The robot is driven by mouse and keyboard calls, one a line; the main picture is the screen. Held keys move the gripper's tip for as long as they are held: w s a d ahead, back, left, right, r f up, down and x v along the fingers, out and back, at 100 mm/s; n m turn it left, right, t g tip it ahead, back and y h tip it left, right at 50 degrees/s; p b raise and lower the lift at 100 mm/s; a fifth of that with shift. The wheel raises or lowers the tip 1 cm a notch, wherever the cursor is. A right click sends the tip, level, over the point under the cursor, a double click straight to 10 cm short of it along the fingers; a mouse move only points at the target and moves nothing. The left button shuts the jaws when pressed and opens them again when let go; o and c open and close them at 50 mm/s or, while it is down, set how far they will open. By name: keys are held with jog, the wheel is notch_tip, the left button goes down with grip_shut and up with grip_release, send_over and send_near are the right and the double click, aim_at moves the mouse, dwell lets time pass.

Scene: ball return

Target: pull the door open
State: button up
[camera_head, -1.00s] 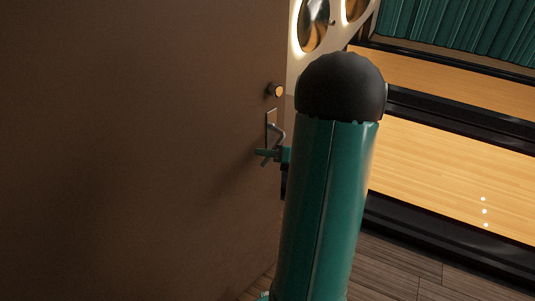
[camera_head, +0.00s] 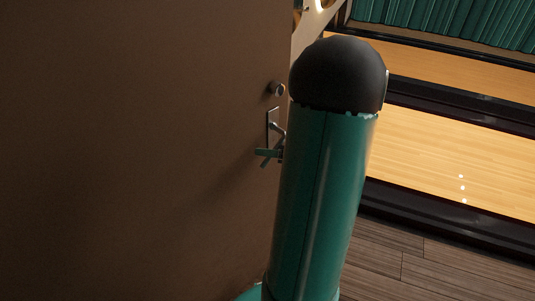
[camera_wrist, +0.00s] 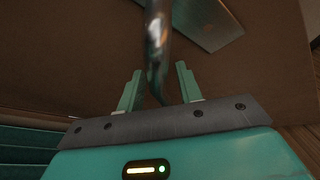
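The brown door (camera_head: 140,150) fills the left of the head view, with open space past its right edge. Its metal lever handle (camera_head: 273,124) sits on a plate near that edge, below a round knob (camera_head: 276,89). My gripper (camera_head: 268,155) is at the handle, partly hidden behind my green arm. In the wrist view the two green fingers of my gripper (camera_wrist: 159,72) stand apart. The handle bar (camera_wrist: 157,35) runs down between them, with a visible gap on each side. The handle plate (camera_wrist: 208,25) shows behind.
Beyond the door's edge are wooden bowling lanes (camera_head: 450,150) with dark gutters and a green curtain (camera_head: 450,22). A pale wall panel (camera_head: 312,28) stands behind the door's edge. Wood-plank floor (camera_head: 400,255) is clear at the lower right.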

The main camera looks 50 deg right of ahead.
jog(key=shift+a, duration=0.15)
jog(key=shift+s, duration=0.25)
jog(key=v, duration=1.3)
jog(key=shift+s+r, duration=0.15)
